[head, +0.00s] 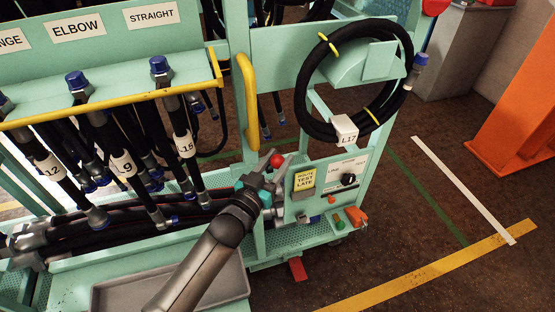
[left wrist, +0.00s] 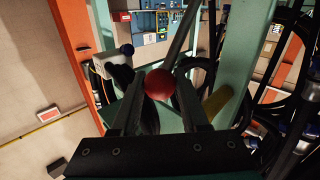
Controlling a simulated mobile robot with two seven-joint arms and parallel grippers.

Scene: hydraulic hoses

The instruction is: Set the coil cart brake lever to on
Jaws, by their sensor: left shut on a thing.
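The coil cart (head: 305,235) is pale green and stands in the middle of the head view. A lever with a red ball knob (head: 277,160) rises beside its control panel (head: 325,188). My left gripper (head: 272,173) reaches in from below and is shut on the lever at the knob. In the left wrist view the red knob (left wrist: 159,84) sits between the two dark fingers. Much of the lever's shaft and any on/off marking are hidden or too small to read. My right gripper is in neither view.
A black hose coil (head: 302,95) tagged L17 hangs above the panel. Several hoses (head: 120,160) hang from a yellow-edged rack at left. A yellow handle (head: 248,100) stands close behind my gripper. A red pedal (head: 298,268) sits low.

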